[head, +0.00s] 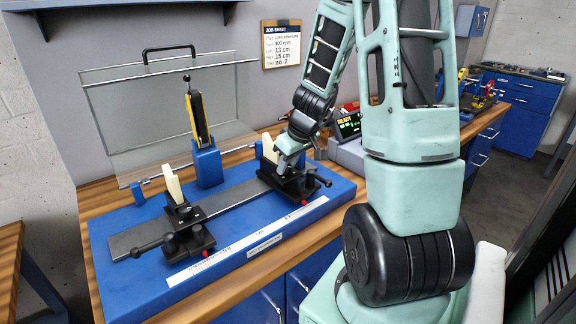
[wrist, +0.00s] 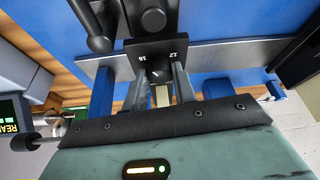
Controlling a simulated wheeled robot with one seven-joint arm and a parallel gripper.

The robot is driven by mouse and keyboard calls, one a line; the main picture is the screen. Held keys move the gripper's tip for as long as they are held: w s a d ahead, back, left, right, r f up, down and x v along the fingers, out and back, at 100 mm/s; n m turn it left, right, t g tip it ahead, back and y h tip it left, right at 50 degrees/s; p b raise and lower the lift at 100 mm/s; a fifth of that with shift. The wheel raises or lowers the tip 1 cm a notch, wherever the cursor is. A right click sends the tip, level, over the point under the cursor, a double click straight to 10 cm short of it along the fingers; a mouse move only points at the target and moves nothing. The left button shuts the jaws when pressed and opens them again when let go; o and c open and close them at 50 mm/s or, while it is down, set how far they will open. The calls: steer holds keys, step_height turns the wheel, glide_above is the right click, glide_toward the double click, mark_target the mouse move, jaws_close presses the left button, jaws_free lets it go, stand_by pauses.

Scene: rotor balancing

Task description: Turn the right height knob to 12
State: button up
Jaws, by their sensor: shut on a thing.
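The right support (head: 291,184) stands on the grey rail of the blue bench base. My gripper (head: 283,170) reaches down onto it from above, hiding its knob in the head view. In the wrist view, the black right height knob (wrist: 155,73) sits between my gripper's two fingers (wrist: 160,80), which are shut on it. A white pointer mark shows on the knob, but its exact setting is hard to read. The black scale plate (wrist: 157,50) behind it shows 16 at left and 12 at right. The left support (head: 187,238) stands apart, farther left on the rail.
A clear hinged guard (head: 160,110) stands behind the blue base (head: 130,288). A blue post with a yellow-black part (head: 207,160) rises between the supports. A READY display (head: 348,125) is right of my gripper. A job sheet (head: 281,45) hangs on the wall.

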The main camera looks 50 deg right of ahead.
steer(key=m+h+p, duration=0.1)
steer(key=m, duration=0.2)
steer(key=shift+a+r, duration=0.1)
steer(key=shift+a, duration=0.05)
steer(key=shift+m+h, duration=0.3)
steer(key=shift+m, duration=0.2)
steer(key=o, duration=1)
steer(key=shift+p, duration=0.3)
steer(key=p+v, duration=0.8)
steer(key=v, duration=0.9)
steer(key=shift+w+r+p, duration=0.15)
steer(key=shift+r+p, duration=0.1)
steer(key=shift+p, duration=0.1)
